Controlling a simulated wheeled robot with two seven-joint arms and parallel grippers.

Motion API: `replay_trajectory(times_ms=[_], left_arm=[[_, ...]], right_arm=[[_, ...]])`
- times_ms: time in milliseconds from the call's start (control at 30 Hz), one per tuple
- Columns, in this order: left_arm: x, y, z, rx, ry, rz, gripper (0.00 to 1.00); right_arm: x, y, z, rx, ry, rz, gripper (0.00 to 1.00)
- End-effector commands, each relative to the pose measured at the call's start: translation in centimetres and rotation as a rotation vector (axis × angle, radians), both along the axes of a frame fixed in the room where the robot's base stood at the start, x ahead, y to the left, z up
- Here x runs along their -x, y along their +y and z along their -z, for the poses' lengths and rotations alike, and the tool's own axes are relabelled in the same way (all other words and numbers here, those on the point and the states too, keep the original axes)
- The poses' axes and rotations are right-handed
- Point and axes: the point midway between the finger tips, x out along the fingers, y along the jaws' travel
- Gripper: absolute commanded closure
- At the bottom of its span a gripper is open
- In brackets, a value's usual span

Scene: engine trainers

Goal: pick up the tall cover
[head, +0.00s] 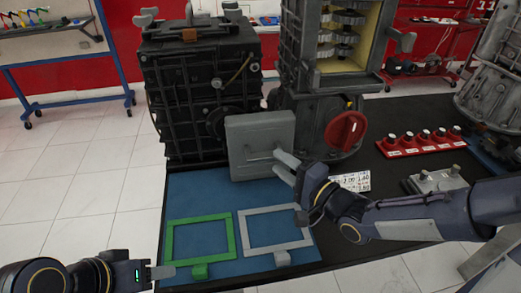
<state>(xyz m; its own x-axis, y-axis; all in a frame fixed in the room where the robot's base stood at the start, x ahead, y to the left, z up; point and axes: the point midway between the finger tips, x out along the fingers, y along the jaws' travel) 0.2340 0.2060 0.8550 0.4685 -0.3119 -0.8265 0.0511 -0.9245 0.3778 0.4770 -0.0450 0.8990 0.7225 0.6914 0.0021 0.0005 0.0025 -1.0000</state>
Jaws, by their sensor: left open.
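A grey, nearly square cover (254,137), apparently the tall cover, stands upright in front of the dark engine block, above the back of the blue mat (190,187). Whether it is attached, leaning or held up cannot be told. My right gripper (284,167) reaches in from the right, with its fingertips at the cover's right side, by a ridge on its face. The fingers show apart, but whether they hold the ridge is unclear. My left gripper (164,272) is open and empty at the lower left, near the mat's front left corner.
A green frame (172,240) and a grey frame (249,231) lie on the blue mat. The dark engine block (200,90) stands behind. A cutaway engine with a red knob (346,131) is right of the cover. A red holder (420,142) and a grey box (435,181) are farther right.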

Motion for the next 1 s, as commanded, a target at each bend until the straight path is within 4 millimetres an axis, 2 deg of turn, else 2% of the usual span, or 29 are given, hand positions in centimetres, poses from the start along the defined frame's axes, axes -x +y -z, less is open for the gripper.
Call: replay_trajectory(times_ms=[300, 600, 867, 1000], left_arm=[[0.0, 0.0, 0.1, 0.0, 0.0, 0.0, 0.5], [0.0, 0.0, 0.1, 0.0, 0.0, 0.0, 0.5], [0.0, 0.0, 0.2, 0.0, 0.0, 0.0, 0.5], [0.0, 0.0, 0.2, 0.0, 0.0, 0.0, 0.5]], right_arm=[[-3.5, 2.6, -0.4, 0.001, 0.001, -0.001, 0.64], [-3.9, 2.8, -0.4, 0.002, 0.001, 0.003, 0.64], [-3.9, 2.8, -0.4, 0.002, 0.001, 0.003, 0.98], [-3.9, 2.8, -0.4, 0.002, 0.001, 0.003, 1.0]])
